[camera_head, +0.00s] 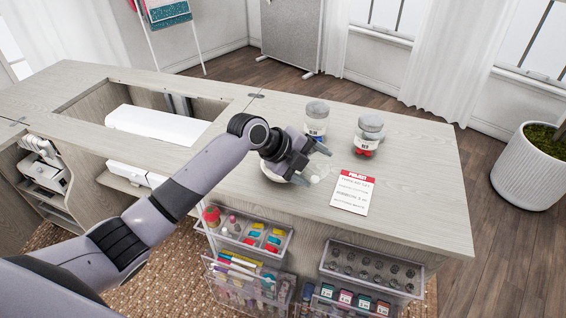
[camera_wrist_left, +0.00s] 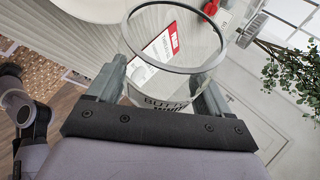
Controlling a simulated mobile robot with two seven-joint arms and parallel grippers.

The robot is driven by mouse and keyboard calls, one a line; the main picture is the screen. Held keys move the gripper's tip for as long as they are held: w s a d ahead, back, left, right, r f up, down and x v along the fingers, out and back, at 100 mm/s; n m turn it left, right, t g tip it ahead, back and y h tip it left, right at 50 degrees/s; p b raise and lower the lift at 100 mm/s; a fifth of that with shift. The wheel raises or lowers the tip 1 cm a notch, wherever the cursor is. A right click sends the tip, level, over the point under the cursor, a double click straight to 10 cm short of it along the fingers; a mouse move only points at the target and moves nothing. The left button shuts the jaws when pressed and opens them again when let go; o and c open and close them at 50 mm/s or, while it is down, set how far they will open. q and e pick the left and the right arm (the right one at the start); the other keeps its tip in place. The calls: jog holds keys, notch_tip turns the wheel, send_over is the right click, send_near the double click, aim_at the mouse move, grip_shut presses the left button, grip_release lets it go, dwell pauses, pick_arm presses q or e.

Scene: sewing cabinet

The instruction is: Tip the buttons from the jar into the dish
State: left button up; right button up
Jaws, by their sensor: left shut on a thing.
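My left gripper (camera_head: 312,162) is shut on a clear glass jar, which shows best in the left wrist view (camera_wrist_left: 178,72). The jar has an open rim and a label with dark letters starting "BUTT". In the head view its glass is hard to make out between the fingers, with a small white patch near them. I cannot clearly see buttons inside it. The pale round dish (camera_head: 272,174) sits on the cabinet top under the gripper, partly hidden by it. A white rounded surface at the top left of the left wrist view looks like the dish (camera_wrist_left: 92,10). My right gripper is out of view.
A lidded jar (camera_head: 316,112) stands behind the gripper. A project card (camera_head: 352,192) lies near the front edge. The right end of the cabinet top (camera_head: 425,185) is clear.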

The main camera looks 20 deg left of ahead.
pick_arm(q)
jog(key=shift+w+a+r+h+b, duration=0.1)
jog(key=shift+r+h+b, duration=0.2)
jog(key=shift+r+h, duration=0.2)
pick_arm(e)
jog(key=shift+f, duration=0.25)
pick_arm(q)
jog(key=shift+w+a+f+n+g+h+b, duration=0.1)
jog(key=shift+a+f+n+g+h+b, duration=0.3)
jog(key=shift+b, duration=0.95)
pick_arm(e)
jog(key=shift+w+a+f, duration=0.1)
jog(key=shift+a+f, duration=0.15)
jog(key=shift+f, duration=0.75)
pick_arm(q)
jog(key=shift+w+r+n+h+b, duration=0.1)
jog(key=shift+r+n+h+b, duration=0.35)
jog(key=shift+h+b, duration=0.25)
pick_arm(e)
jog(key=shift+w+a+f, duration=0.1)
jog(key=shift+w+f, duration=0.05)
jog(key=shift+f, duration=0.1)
pick_arm(q)
jog(key=shift+a+r+b, duration=0.2)
jog(key=shift+b, duration=0.2)
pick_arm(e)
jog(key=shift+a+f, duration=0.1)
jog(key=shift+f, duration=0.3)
